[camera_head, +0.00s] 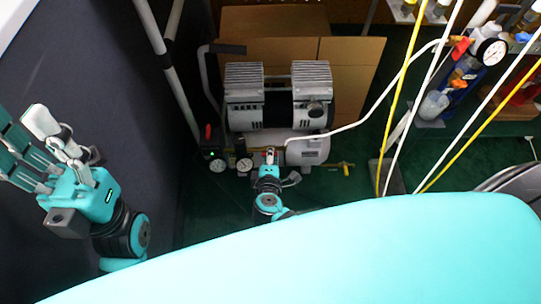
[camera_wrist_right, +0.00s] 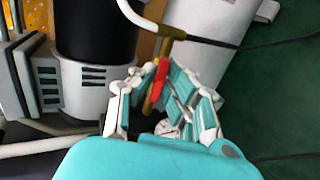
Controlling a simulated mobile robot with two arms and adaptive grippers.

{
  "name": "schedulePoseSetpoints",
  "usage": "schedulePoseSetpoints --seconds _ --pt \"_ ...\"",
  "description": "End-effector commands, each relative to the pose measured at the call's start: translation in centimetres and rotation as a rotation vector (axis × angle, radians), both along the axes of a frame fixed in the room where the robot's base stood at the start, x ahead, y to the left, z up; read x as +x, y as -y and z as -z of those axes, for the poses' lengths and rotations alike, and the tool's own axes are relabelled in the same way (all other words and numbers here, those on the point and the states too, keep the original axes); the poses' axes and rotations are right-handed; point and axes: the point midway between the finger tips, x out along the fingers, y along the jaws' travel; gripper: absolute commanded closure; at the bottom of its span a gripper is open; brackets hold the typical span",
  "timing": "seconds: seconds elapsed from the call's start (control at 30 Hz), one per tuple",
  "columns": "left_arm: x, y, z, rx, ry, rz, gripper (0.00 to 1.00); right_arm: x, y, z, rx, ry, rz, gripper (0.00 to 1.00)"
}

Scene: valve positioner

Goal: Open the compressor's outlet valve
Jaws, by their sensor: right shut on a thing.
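The compressor (camera_head: 280,95) stands on the floor at the centre of the head view, with two finned heads above a silver tank (camera_head: 308,150). My right gripper (camera_head: 270,158) is at the front of the tank, beside the gauges. In the right wrist view, the outlet valve's red handle (camera_wrist_right: 162,69) on a brass fitting (camera_wrist_right: 170,32) shows between the fingers of my right gripper (camera_wrist_right: 160,85), which is shut on it. The contact is partly hidden by the fingers. My left gripper (camera_head: 24,130) is open and empty at the far left, away from the compressor.
Two gauges (camera_head: 217,165) (camera_head: 244,165) sit at the compressor's front left. A white hose (camera_head: 360,119) runs from it to the upper right. Cardboard boxes (camera_head: 350,75) stand behind. Yellow and white hoses hang at the right. A dark wall (camera_head: 100,80) is at the left.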

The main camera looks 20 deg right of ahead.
Motion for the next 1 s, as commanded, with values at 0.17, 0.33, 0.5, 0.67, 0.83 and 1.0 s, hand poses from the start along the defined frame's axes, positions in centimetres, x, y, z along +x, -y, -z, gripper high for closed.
schedulePoseSetpoints --seconds 0.17,0.33,0.5,0.67,0.83,1.0 --pt "0.0 0.0 0.0 0.0 -0.001 0.0 0.55 -0.1 -0.1 0.1 0.008 -0.001 0.003 1.0" --pt "0.0 0.0 0.0 0.0 -0.001 0.001 0.55 -0.1 -0.1 0.1 0.008 -0.001 0.002 1.0" --pt "0.0 0.0 0.0 0.001 -0.002 0.0 0.55 -0.1 -0.1 0.1 0.007 0.0 0.002 0.73" --pt "0.0 0.0 0.0 0.001 -0.002 0.0 0.55 0.0 0.0 0.0 0.005 0.0 0.002 0.67" --pt "0.0 -0.1 -0.1 0.0 0.001 -0.002 0.55 -0.2 -0.1 0.0 0.005 0.0 0.002 0.67" --pt "0.0 0.0 0.0 0.0 0.0 -0.001 0.55 -1.8 -0.7 -0.8 0.006 -0.001 0.001 0.67"
